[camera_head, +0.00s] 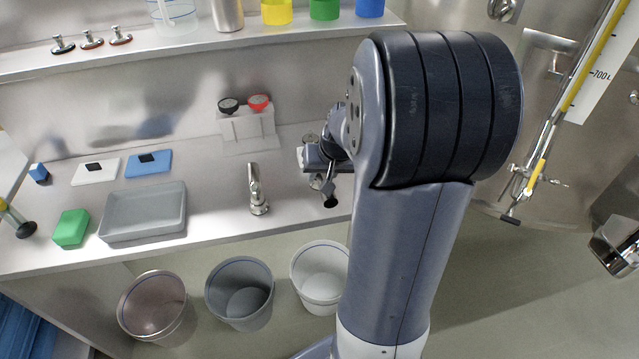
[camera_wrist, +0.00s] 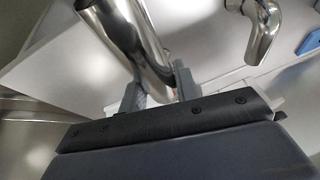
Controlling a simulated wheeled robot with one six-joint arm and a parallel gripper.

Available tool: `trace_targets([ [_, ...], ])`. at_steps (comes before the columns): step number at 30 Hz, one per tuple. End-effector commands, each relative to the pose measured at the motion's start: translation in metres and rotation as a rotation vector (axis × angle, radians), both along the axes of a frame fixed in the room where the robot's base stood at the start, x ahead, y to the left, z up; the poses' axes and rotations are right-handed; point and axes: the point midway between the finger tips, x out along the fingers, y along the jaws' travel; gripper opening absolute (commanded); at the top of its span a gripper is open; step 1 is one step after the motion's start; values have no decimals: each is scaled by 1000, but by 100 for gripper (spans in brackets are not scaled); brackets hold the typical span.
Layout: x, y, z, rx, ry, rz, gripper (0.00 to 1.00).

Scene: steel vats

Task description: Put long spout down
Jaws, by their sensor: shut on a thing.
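The long spout (camera_wrist: 135,40), a shiny bent steel tube, lies between the two grey fingers of my gripper (camera_wrist: 158,92) in the wrist view. My gripper is shut on it. The tube's far end runs out of the top of that view. In the head view my gripper (camera_head: 318,160) is over the right part of the steel bench, and my arm hides much of it and of the spout. Whether the spout touches the bench cannot be told.
Another bent steel spout (camera_head: 256,190) stands on the bench (camera_head: 215,210) left of my gripper. A grey holder (camera_head: 247,126) with black and red round pieces stands behind. A grey tray (camera_head: 143,213) is at left. Several buckets (camera_head: 240,290) stand below the bench's front edge.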

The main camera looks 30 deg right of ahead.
Motion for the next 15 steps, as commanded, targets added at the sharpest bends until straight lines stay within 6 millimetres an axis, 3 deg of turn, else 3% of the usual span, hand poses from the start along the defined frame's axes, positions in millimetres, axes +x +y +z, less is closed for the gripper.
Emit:
trace_targets([
  [9, 0, 0, -37, 0, 1, 0, 0],
  [15, 0, 0, -37, -1, -2, 1, 0],
])
